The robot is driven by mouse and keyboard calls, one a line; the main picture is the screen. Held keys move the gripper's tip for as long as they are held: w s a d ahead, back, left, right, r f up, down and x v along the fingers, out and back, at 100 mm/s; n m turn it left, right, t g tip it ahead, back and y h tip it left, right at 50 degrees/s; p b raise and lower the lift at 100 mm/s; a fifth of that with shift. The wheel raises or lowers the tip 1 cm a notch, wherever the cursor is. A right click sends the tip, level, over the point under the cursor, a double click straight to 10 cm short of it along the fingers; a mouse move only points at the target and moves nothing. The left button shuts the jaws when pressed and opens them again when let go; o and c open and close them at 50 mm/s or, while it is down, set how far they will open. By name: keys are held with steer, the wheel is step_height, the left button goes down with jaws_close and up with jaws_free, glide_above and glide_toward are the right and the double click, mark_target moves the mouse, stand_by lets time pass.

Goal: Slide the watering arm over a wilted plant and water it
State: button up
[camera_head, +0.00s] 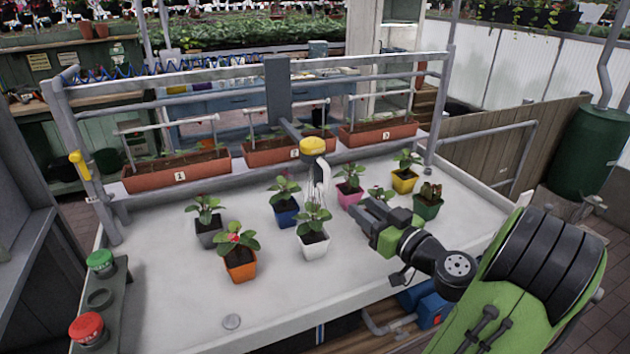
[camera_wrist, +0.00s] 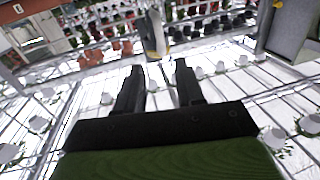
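The watering arm (camera_head: 281,95) is a grey bracket on the overhead rail, with a yellow knob (camera_head: 313,146) and a pale nozzle hanging over the table. Its nozzle hangs close behind the plant in the white pot (camera_head: 313,247). Other potted plants stand in orange (camera_head: 240,268), grey (camera_head: 210,238), blue (camera_head: 286,215), pink (camera_head: 348,196), yellow (camera_head: 404,183) and green (camera_head: 427,208) pots. The green pot's plant looks darker; I cannot tell surely which is wilted. My gripper (camera_head: 363,212) is open and empty, right of the nozzle. In the wrist view its fingers (camera_wrist: 159,70) are apart.
A green button (camera_head: 100,260) and a red button (camera_head: 87,327) are on the table's left edge. A yellow lever (camera_head: 78,165) is on the left post. Planter boxes (camera_head: 178,172) line the back.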

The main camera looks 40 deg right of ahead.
mark_target(327, 188)
steer(key=w+p, duration=0.1)
steer(key=w, duration=0.3)
steer(key=w+d, duration=0.1)
steer(key=w, duration=0.4)
steer(key=w+p, duration=0.1)
steer(key=w, duration=0.4)
steer(key=shift+d+p, duration=0.15)
steer(key=shift+p, duration=0.2)
steer(key=shift+s, duration=0.1)
jaws_close()
